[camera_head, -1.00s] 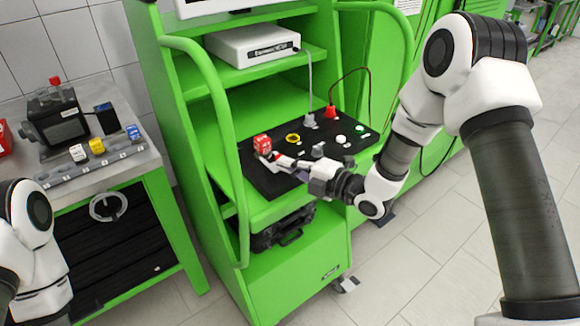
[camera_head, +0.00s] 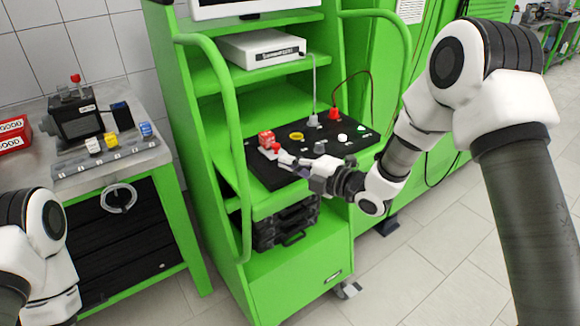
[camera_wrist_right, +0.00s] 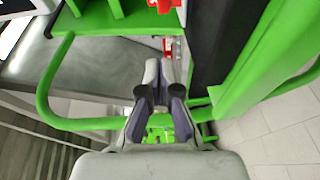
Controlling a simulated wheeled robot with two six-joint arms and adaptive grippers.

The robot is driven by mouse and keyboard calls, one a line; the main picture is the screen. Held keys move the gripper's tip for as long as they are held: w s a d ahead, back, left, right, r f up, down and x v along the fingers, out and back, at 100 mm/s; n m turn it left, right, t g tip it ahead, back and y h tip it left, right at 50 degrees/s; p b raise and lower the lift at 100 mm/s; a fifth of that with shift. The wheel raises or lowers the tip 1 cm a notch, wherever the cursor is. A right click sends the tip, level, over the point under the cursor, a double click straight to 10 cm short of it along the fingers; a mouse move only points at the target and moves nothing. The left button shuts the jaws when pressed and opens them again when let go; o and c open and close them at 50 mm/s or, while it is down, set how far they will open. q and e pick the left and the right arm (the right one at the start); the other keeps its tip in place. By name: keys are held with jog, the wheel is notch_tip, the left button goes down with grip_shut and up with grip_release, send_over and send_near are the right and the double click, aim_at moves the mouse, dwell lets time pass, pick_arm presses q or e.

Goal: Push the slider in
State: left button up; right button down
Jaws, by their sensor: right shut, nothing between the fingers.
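A red block with white markings (camera_head: 266,137) sits at the left end of the black panel (camera_head: 272,178). A small red-tipped part (camera_head: 276,147) stands just in front of it; I cannot tell for sure whether this is the slider. My right gripper (camera_head: 286,158) is shut and empty, with its fingertips low over the panel, close beside that red part. Whether they touch it I cannot tell. In the right wrist view the fingers (camera_wrist_right: 160,70) point at a small red and white part (camera_wrist_right: 172,46). My left gripper is out of view.
On the panel are a yellow ring (camera_head: 296,137), a grey knob (camera_head: 320,147) and a red plug (camera_head: 333,114). A green rail (camera_head: 232,150) runs up the rack's left front. A bench (camera_head: 110,157) with a dark pump (camera_head: 77,118) stands left.

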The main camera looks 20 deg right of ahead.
jog(key=d+f+b+v, duration=0.1)
jog(key=v, duration=0.7)
jog(key=s+a+f+m+g+h, duration=0.1)
jog(key=s+f+m+g+h, duration=0.15)
jog(key=s+f, duration=0.55)
jog(key=s+a+f+m+g+h, duration=0.1)
jog(key=s+f+m+g, duration=0.25)
jog(key=f, duration=0.95)
jog(key=s+a+f+m+g+h, duration=0.1)
jog(key=s+f+m+g+h, duration=0.15)
jog(key=s+f, duration=0.55)
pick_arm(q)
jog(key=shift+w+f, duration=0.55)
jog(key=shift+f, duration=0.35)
pick_arm(e)
jog(key=s+d+f+m+g+h, duration=0.4)
jog(key=s+m, duration=0.7)
jog(key=m, duration=0.6)
notch_tip(320, 180, down, 2)
jog(key=shift+s+d+f+g, duration=0.2)
jog(key=shift+d+g, duration=0.25)
jog(key=shift+d, duration=0.7)
